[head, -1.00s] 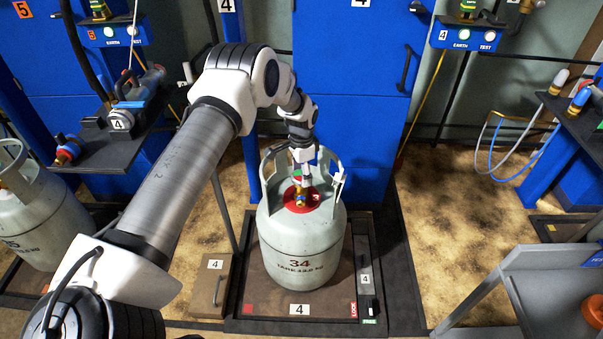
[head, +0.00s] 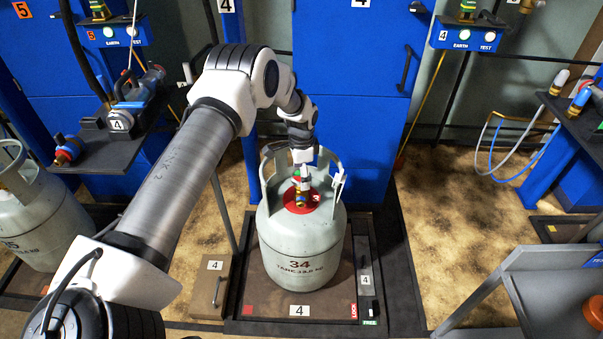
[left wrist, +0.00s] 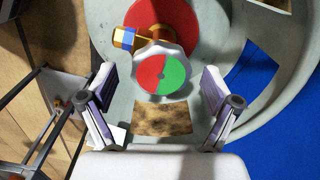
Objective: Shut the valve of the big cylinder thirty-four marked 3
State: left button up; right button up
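The valve has a brass body (left wrist: 125,38) and a white-rimmed handwheel (left wrist: 162,74) with a red and green face. My left gripper (head: 302,172) is above the valve, inside the collar. In the left wrist view its fingers (left wrist: 160,85) are open, one on each side of the handwheel, apart from it. My right gripper is not in view.
The collar (head: 268,175) rises around the valve, close to my left gripper. A blue cabinet (head: 350,130) stands behind. Another grey cylinder (head: 50,225) stands at left. A shelf (head: 95,150) holds a connector at left. A grey frame (head: 530,285) is at right front.

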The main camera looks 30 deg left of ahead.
pick_arm(q)
jog(key=shift+r, duration=0.1)
notch_tip(320, 180, up, 12)
dwell(0.5)
